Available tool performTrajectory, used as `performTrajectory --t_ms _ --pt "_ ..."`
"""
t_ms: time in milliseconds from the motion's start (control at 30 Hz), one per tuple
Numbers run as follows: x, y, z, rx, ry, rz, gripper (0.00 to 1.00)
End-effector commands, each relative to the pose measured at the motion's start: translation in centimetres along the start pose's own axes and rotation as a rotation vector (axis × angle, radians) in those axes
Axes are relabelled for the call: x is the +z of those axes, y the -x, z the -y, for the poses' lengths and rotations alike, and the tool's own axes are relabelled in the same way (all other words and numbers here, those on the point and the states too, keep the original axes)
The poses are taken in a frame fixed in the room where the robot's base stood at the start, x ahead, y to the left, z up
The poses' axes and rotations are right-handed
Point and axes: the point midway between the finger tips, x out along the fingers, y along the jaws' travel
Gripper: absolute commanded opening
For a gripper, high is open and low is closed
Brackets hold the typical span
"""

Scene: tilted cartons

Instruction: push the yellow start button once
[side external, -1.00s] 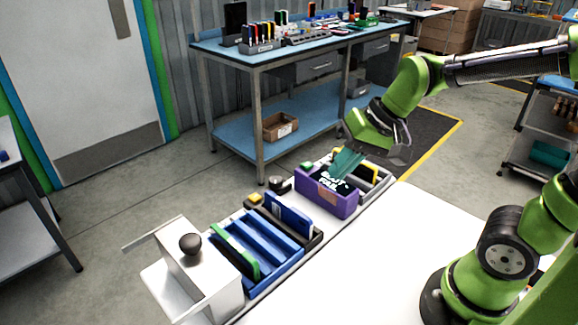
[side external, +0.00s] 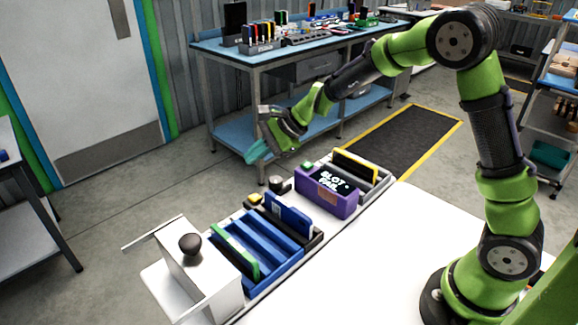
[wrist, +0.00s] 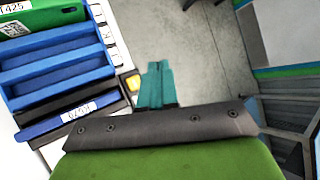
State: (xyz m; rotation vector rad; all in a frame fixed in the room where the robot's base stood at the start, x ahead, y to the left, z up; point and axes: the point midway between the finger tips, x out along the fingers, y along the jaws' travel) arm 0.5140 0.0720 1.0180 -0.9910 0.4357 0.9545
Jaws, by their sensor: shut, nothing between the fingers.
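The yellow start button (side external: 255,198) sits on a small dark base beside the blue rack, toward the far edge of the white bench.
A black knob (side external: 276,183) and a green button (side external: 307,167) are nearby. A white fixture with a dark ball knob (side external: 190,243) stands at left.

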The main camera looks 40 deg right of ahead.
Motion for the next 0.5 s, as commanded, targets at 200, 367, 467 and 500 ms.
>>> performTrajectory --t_ms 200,367,467,500 --pt "0.0 0.0 -0.1 0.001 0.002 0.001 0.00" --pt "-0.2 -0.4 -0.4 0.004 0.002 0.001 0.00" --pt "-0.7 -1.0 -0.9 0.005 0.002 0.001 0.00" --pt "-1.0 -1.4 -1.1 0.006 0.000 0.001 0.00"
